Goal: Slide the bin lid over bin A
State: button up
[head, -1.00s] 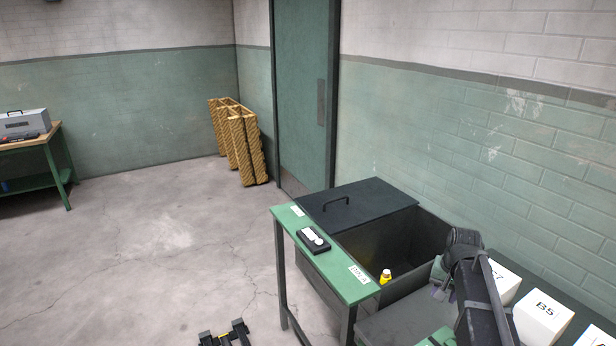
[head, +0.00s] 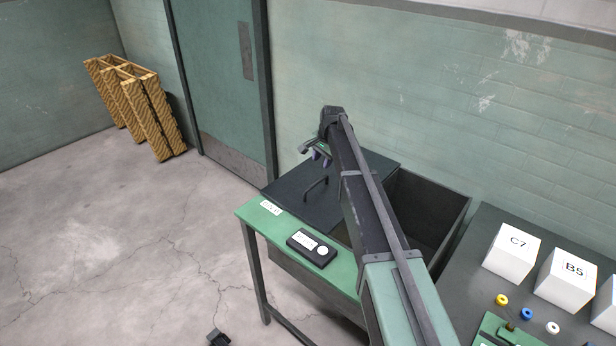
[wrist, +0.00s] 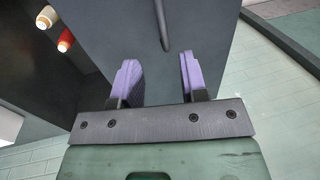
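The dark flat bin lid (head: 352,170) lies over the left part of the double bin in the head view, with a bar handle (head: 316,187) on top. The right part of the bin (head: 425,215) is uncovered. My gripper (head: 318,151) hangs above the lid, near its back side. In the wrist view my gripper's purple fingers (wrist: 157,75) are apart with nothing between them. The handle (wrist: 162,25) shows ahead of the fingers, over the lid (wrist: 205,25). A label (head: 271,207) sits on the ledge's left end; its text is too small to read surely.
A green ledge (head: 252,221) runs along the bin's front, with a black box (head: 312,247) on it. White boxes C7 (head: 511,254) and B5 (head: 566,279) stand on the right bench. The wrist view shows two bottle-like items (wrist: 47,17), (wrist: 66,40) beside the lid.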

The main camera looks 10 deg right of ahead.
aim_at(316, 183)
jog(key=f+b, duration=0.3)
jog(key=w+a+f+b, duration=0.1)
jog(key=f+b, duration=0.6)
jog(key=f, duration=0.1)
jog(key=shift+w+a+b, duration=0.3)
jog(key=shift+w+b, duration=0.05)
jog(key=shift+b, duration=0.05)
jog(key=shift+r, duration=0.1)
grip_shut()
